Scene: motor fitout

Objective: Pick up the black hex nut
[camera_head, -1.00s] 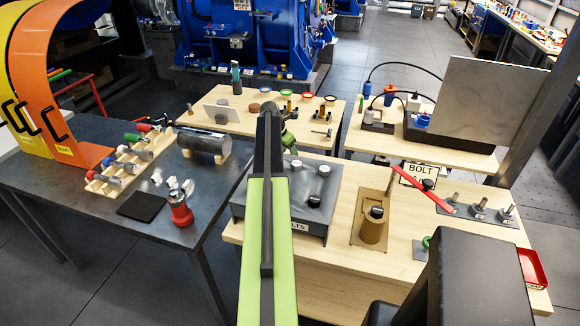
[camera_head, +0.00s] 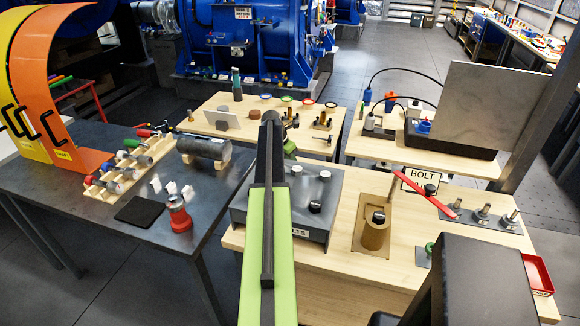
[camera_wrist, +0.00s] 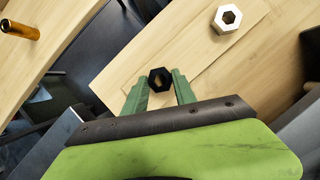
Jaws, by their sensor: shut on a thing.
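The black hex nut (camera_wrist: 152,81) sits between the two green fingertips of my gripper (camera_wrist: 159,88) in the wrist view. The fingers touch it from both sides, and wood shows below it. I cannot tell how high it is above the wood.
A silver hex nut (camera_wrist: 219,22) lies on the wooden board (camera_wrist: 195,45) beyond my gripper. An orange-gold peg (camera_wrist: 20,30) stands at left. In the head view a grey block (camera_head: 318,238) with knobs stands right of my arm.

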